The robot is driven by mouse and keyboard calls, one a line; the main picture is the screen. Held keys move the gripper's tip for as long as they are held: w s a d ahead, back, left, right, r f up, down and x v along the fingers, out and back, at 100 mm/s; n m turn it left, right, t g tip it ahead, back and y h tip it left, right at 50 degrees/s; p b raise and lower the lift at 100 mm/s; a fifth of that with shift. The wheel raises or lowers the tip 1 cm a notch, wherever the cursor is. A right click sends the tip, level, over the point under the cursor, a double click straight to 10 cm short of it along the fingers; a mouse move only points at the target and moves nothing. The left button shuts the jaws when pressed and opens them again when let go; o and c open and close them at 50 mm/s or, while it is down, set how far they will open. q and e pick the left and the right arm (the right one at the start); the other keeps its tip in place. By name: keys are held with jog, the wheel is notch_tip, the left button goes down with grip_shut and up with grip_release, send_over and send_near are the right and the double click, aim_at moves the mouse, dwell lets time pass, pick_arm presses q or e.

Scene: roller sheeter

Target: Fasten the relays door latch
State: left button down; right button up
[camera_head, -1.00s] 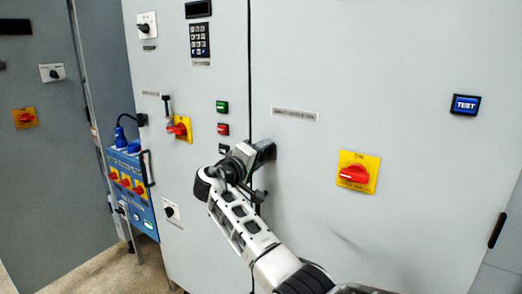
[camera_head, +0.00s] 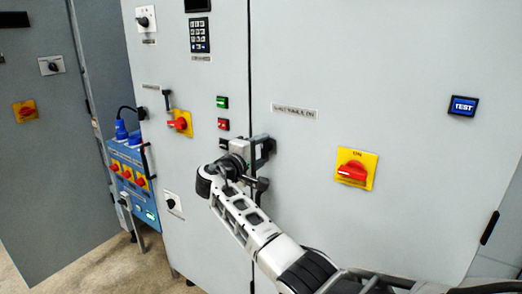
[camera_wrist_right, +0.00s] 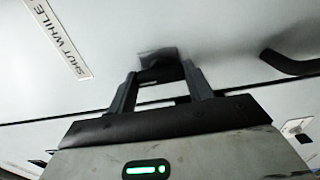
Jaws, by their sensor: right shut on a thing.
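The large grey cabinet door (camera_head: 400,90) stands at the right and looks closed against the panel to its left along a vertical seam. My right gripper (camera_head: 265,148) is at this seam, a little below the door's label. In the right wrist view its two fingers (camera_wrist_right: 160,88) are shut on a small dark latch handle (camera_wrist_right: 158,60), which lies between the fingertips against the pale door. In the head view the gripper mostly hides the latch. My left gripper is in neither view.
A yellow-and-red rotary switch (camera_head: 353,170) and a blue TEST button (camera_head: 464,105) are on the door. Left of the seam are a keypad (camera_head: 199,36), green (camera_head: 222,102) and red (camera_head: 223,125) buttons, and another red switch (camera_head: 180,123). A blue socket box (camera_head: 132,180) is farther left.

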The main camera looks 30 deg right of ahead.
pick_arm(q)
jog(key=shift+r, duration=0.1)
pick_arm(e)
jog(key=o, duration=1)
pick_arm(q)
jog(key=b, duration=0.1)
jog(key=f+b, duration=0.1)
jog(key=b, duration=0.1)
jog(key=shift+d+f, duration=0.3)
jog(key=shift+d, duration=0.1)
pick_arm(e)
jog(key=v, duration=1.6)
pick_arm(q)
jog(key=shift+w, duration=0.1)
pick_arm(e)
jog(key=shift+d+f, duration=0.1)
